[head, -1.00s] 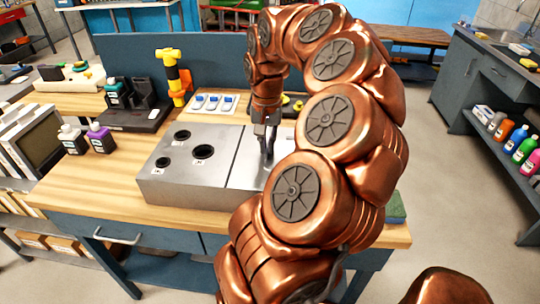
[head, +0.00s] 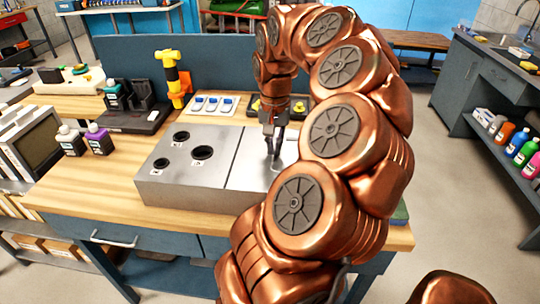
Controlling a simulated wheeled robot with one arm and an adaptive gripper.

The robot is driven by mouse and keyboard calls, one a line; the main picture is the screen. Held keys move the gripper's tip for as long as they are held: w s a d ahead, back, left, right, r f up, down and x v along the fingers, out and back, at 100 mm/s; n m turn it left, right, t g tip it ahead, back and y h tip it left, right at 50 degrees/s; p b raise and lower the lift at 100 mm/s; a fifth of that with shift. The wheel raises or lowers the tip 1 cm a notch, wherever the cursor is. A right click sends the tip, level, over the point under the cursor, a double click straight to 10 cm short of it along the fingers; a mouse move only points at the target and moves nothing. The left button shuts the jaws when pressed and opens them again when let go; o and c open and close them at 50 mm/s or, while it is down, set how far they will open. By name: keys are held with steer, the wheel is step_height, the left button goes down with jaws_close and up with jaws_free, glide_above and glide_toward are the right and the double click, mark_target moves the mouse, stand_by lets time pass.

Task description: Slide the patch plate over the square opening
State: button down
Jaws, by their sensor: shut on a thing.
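The grey metal duct box (head: 195,187) lies on the wooden bench, with several round holes in the left part of its top. A seam crosses the top, and the right part is smooth and bright. My gripper (head: 274,152) points down over this right part, its fingers close together and low at the surface. It is shut on what seems to be the patch plate (head: 277,165), a small pale patch at the fingertips whose outline is hard to tell. The square opening is not visible; my arm covers the right end of the box.
Two small bottles (head: 85,140) stand at left. A blue panel backs the bench. Bare wood lies left of the box.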

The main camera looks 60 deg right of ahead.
mark_target(295, 156)
steer(key=shift+s+d+f+b, duration=0.1)
steer(key=shift+s+d+b, duration=0.1)
steer(key=shift+s+b, duration=0.35)
steer(key=shift+s+d+b, duration=0.15)
steer(key=shift+s+b, duration=0.25)
steer(key=shift+s, duration=0.2)
steer(key=shift+s+d, duration=0.1)
steer(key=shift+s, duration=0.05)
steer(key=shift+s+d+b, duration=0.25)
steer(key=shift+s+b, duration=0.3)
steer(key=shift+s, duration=0.1)
steer(key=shift+s+d+b, duration=0.2)
steer(key=shift+s+b, duration=0.35)
steer(key=shift+s, duration=0.05)
steer(key=shift+s, duration=0.1)
steer(key=shift+s+d+b, duration=0.3)
steer(key=shift+s+b, duration=0.15)
steer(key=shift+s, duration=0.2)
steer(key=shift+s+d+b, duration=0.25)
steer(key=shift+s+b, duration=0.2)
steer(key=shift+s, duration=0.2)
steer(key=shift+s, duration=0.1)
steer(key=shift+s+d+b, duration=0.25)
steer(key=shift+s+b, duration=0.15)
steer(key=shift+s, duration=0.25)
steer(key=shift+s+d+b, duration=0.25)
steer(key=shift+s+b, duration=0.1)
steer(key=shift+s, duration=0.3)
